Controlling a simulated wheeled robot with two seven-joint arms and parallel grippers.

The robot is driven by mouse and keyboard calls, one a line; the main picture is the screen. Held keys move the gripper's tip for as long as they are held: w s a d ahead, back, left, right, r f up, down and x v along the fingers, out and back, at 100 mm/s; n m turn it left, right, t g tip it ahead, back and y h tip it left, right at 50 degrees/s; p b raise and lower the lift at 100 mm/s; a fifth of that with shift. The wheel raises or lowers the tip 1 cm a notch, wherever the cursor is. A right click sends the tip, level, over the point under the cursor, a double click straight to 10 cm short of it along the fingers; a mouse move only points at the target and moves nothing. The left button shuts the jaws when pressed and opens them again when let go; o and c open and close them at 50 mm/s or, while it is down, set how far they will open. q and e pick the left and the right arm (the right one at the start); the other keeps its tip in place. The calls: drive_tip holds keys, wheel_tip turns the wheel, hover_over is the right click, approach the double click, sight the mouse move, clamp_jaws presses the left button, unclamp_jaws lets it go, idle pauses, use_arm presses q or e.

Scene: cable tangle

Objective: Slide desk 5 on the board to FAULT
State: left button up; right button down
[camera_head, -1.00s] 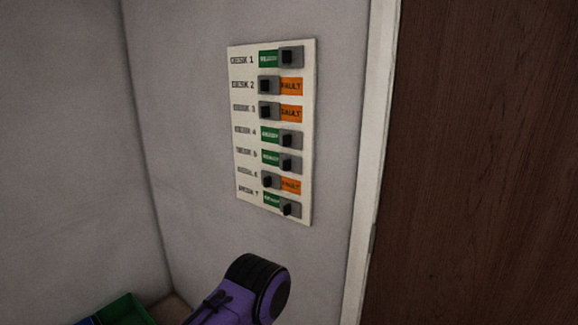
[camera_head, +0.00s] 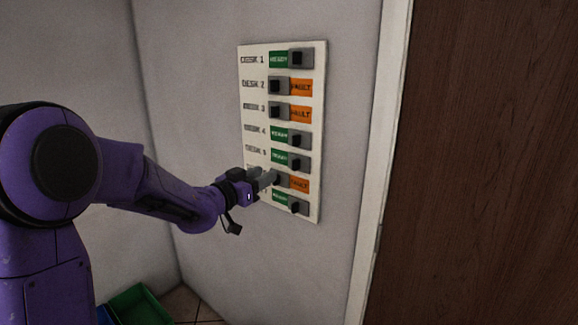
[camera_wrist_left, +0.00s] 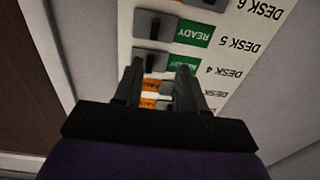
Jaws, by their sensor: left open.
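The white board (camera_head: 312,205) hangs on the wall with rows of sliders. The desk 5 slider (camera_head: 298,163) has its black knob at the right and a green READY label (camera_head: 279,157) showing at its left. In the left wrist view, upside down, the desk 5 slider (camera_wrist_left: 154,28) is near the top beside its READY label (camera_wrist_left: 195,33). My left gripper (camera_head: 272,177) is in front of the board's lower left, overlapping the desk 6 row and hiding part of the lower labels. In the wrist view its fingers (camera_wrist_left: 160,74) are apart, with nothing held. Contact with the board cannot be told.
Desks 1, 4 and 7 show green; desks 2, 3 and 6 show orange FAULT. The desk 6 slider (camera_head: 283,181) is close by the fingers. A white door frame (camera_head: 378,150) and brown door (camera_head: 480,150) are at right. A green bin (camera_head: 140,305) sits below.

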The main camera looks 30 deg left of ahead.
sight(293, 165)
use_arm(q)
drive_tip(key=w+p, duration=0.1)
drive_tip(key=w, duration=0.2)
drive_tip(key=w+d+p, duration=0.1)
drive_tip(key=w, duration=0.2)
drive_tip(key=w+p, duration=0.1)
drive_tip(key=w, duration=0.3)
drive_tip(key=shift+w+d+f, duration=0.1)
drive_tip(key=shift+d+f, duration=0.1)
drive_tip(key=shift+f, duration=0.05)
drive_tip(key=shift+w+d+f+p, duration=0.1)
drive_tip(key=shift+w+p, duration=0.25)
drive_tip(key=shift+w, duration=0.15)
clamp_jaws()
